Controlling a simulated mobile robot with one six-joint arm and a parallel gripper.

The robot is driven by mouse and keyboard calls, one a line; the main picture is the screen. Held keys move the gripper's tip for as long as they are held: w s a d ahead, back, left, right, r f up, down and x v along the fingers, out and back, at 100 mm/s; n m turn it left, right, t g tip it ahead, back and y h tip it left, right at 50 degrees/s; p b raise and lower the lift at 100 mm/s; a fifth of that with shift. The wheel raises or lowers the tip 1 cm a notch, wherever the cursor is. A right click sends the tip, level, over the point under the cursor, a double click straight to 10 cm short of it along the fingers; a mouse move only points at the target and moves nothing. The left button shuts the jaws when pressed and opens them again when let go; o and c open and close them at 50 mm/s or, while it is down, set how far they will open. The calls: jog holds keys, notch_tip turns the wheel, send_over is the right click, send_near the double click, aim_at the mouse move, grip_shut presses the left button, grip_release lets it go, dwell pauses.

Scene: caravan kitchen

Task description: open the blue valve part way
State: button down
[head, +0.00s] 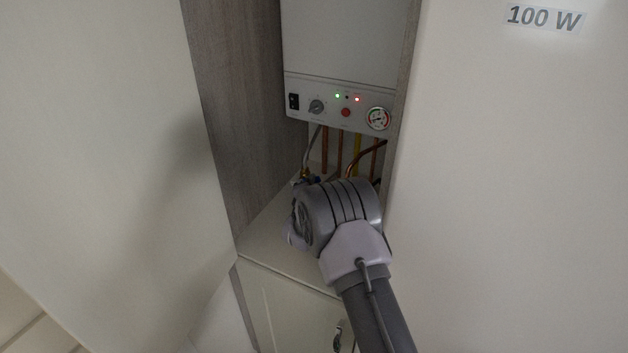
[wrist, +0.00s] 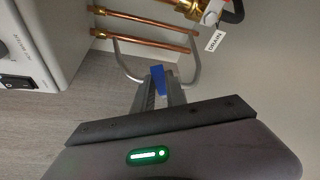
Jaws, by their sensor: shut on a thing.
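The blue valve handle (wrist: 158,74) shows in the wrist view as a small blue piece between my fingertips. My gripper (wrist: 160,82) is shut on it. The fingers hide most of the handle, so I cannot tell how far it is turned. A grey bent pipe (wrist: 124,62) runs close by the fingertips. In the head view my own arm covers the gripper and most of the valve area under the boiler.
A white boiler (head: 340,95) hangs in the narrow cupboard above my arm. A brass fitting (wrist: 190,8) with a DRAIN tag (wrist: 215,41) is close by. The wooden side panel (head: 238,110) stands to the left.

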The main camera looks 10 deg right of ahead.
jog(key=shift+w+a+r+n+g+p, duration=0.15)
jog(key=shift+a+r+n+g+p, duration=0.2)
jog(key=shift+r+n+p, duration=0.55)
jog(key=shift+f+p, duration=0.35)
jog(key=c, duration=1.4)
grip_release()
jog(key=shift+o, duration=0.2)
jog(key=p+v, duration=0.1)
jog(key=v, duration=1.6)
jog(key=shift+a, duration=0.2)
jog(key=shift+r, duration=0.1)
